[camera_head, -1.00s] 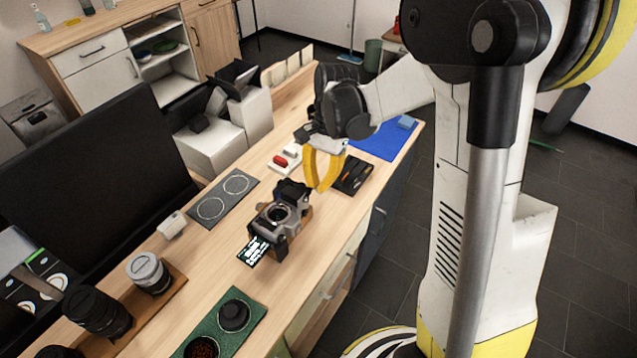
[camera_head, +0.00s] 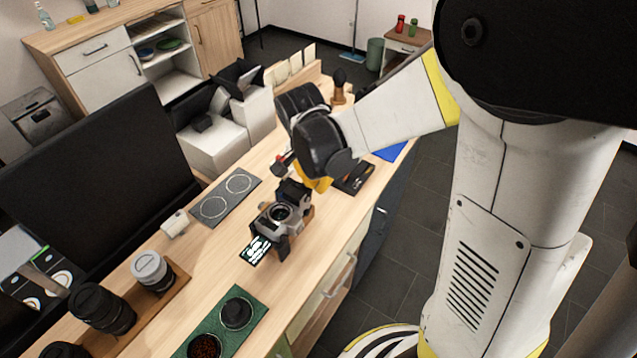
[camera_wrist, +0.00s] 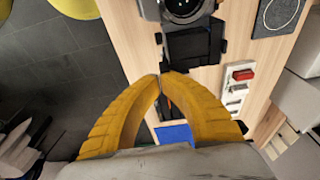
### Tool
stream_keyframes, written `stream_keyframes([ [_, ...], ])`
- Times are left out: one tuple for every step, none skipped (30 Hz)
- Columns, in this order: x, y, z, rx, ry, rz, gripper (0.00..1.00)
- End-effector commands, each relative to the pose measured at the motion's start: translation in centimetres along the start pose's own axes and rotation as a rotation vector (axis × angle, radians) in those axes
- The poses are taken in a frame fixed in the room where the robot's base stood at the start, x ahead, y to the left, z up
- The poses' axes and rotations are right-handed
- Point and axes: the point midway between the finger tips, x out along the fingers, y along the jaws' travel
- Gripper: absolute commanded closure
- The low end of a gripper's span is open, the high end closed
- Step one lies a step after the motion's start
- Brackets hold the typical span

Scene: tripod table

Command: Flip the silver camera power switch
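The silver and black camera (camera_head: 270,224) stands on a small wooden base on the wooden worktop, its round lens mount open. In the wrist view the camera (camera_wrist: 183,10) is at the top edge, with its black upper part (camera_wrist: 195,47) just beyond my fingertips. My gripper (camera_wrist: 162,77) has its two curved yellow fingers meeting at the tips, with nothing visible held. In the head view my gripper (camera_head: 317,184) is mostly hidden behind my wrist, just beyond the camera. I cannot make out the power switch, nor whether the tips touch the camera.
A dark tray (camera_head: 355,180) and a blue mat (camera_head: 392,151) lie past the gripper. A grey pad (camera_head: 226,196) with two circles is left of the camera. A small lit display card (camera_head: 255,250), lenses (camera_head: 103,309) and a green mat (camera_head: 258,318) are nearer.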

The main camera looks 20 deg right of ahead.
Motion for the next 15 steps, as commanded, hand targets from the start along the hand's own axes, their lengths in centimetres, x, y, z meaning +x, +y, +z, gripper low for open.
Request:
stream_keyframes([
  [-0.05,-0.02,0.12,-0.001,0.015,-0.001,1.00],
  [-0.09,-0.02,0.12,-0.001,0.024,-0.001,1.00],
  [-0.14,-0.03,0.16,-0.001,0.032,-0.001,1.00],
  [-0.18,-0.03,0.20,-0.001,0.038,-0.001,1.00],
  [-0.22,-0.03,0.22,-0.001,0.043,-0.001,1.00],
  [-0.27,-0.03,0.24,-0.001,0.048,-0.001,1.00],
  [-0.30,-0.02,0.26,-0.001,0.052,-0.001,1.00],
  [-0.33,-0.02,0.27,0.000,0.054,-0.002,1.00],
  [-0.37,-0.01,0.30,0.000,0.056,-0.002,1.00],
  [-0.39,-0.01,0.32,0.000,0.057,-0.002,1.00],
  [-0.41,-0.01,0.34,0.001,0.058,-0.002,1.00],
  [-0.44,-0.01,0.36,0.001,0.058,-0.002,1.00],
  [-0.45,-0.01,0.38,0.001,0.059,-0.002,1.00],
  [-0.47,-0.01,0.40,0.001,0.059,-0.002,1.00],
  [-0.49,-0.01,0.42,0.001,0.059,-0.002,1.00],
])
